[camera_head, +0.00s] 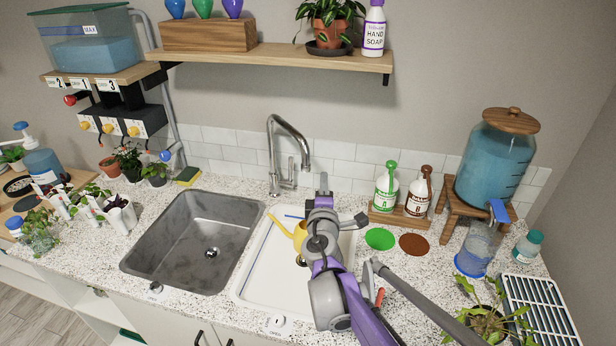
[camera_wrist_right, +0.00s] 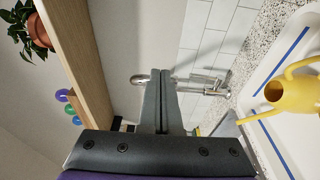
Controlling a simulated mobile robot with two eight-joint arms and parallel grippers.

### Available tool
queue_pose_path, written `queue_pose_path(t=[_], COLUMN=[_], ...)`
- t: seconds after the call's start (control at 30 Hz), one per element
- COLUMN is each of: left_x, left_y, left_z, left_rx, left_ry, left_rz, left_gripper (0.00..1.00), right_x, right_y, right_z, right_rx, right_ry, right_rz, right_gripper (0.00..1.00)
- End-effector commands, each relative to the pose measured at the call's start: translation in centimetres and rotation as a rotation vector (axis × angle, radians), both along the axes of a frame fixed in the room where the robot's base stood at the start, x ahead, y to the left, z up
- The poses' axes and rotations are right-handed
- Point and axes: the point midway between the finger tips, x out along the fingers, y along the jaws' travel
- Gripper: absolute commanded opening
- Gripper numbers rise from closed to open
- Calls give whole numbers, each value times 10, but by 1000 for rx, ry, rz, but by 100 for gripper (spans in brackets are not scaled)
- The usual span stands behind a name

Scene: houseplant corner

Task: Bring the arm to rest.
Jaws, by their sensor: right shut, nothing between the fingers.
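My right arm reaches up from the bottom of the head view over the white sink basin. Its gripper (camera_head: 323,184) is in the air in front of the tiled wall, right of the faucet (camera_head: 290,150). In the right wrist view the gripper's two fingers (camera_wrist_right: 163,76) are pressed together with nothing between them. A yellow watering can (camera_head: 299,238) stands in the white basin (camera_head: 253,278), partly hidden by my arm. The can also shows at the right of the right wrist view (camera_wrist_right: 299,96). My left gripper is not in view.
A wooden shelf (camera_head: 280,57) with a potted plant (camera_head: 328,22) and hand soap (camera_head: 374,30) hangs above. Two bottles (camera_head: 386,190) (camera_head: 418,196) stand on a wooden tray at the right. A blue water dispenser (camera_head: 494,165) stands beyond them. The grey sink (camera_head: 180,240) is empty.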

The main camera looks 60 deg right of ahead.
Motion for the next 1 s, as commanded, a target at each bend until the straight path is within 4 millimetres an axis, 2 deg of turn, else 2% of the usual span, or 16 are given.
queue_pose_path(t=[0.2, 0.8, 0.93, 1.0], left_x=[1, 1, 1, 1], left_y=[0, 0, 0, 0], left_z=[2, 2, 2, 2], left_rx=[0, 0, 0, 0], left_ry=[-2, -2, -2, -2], left_rz=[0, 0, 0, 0], left_gripper=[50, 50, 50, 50], right_x=[-12, -12, -7, -1], right_y=[-1, 0, 12, 27], right_z=[0, 0, -1, -4], right_rx=[1, 3, 48, 113], right_ry=[0, -3, -53, -116], right_rz=[1, 2, 6, 8], right_gripper=[0, 0, 0, 0])
